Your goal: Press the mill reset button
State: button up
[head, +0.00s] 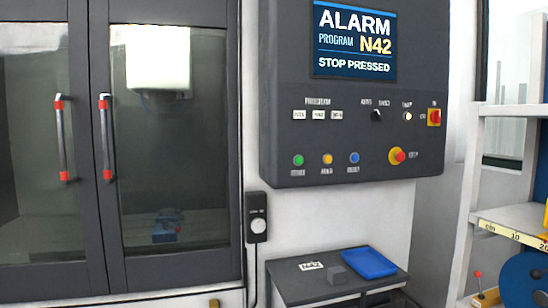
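The dark control panel (285,75) of the mill hangs at the upper right of centre in the head view. Its screen (354,42) reads "ALARM PROGRAM N42 STOP PRESSED". Along its bottom row are a green button (298,160), a yellow button (327,159) and a blue button (354,158). The labels under them are too small to read surely; the blue one's may say reset. To their right is a red mushroom stop button (398,155) on a yellow ring. My gripper is not in view.
Closed mill doors with red-ended handles (107,138) stand at left. A dark cabinet (300,288) below carries a blue tray (368,263), a grey block and an "N42" card. Shelving (505,110) stands at right.

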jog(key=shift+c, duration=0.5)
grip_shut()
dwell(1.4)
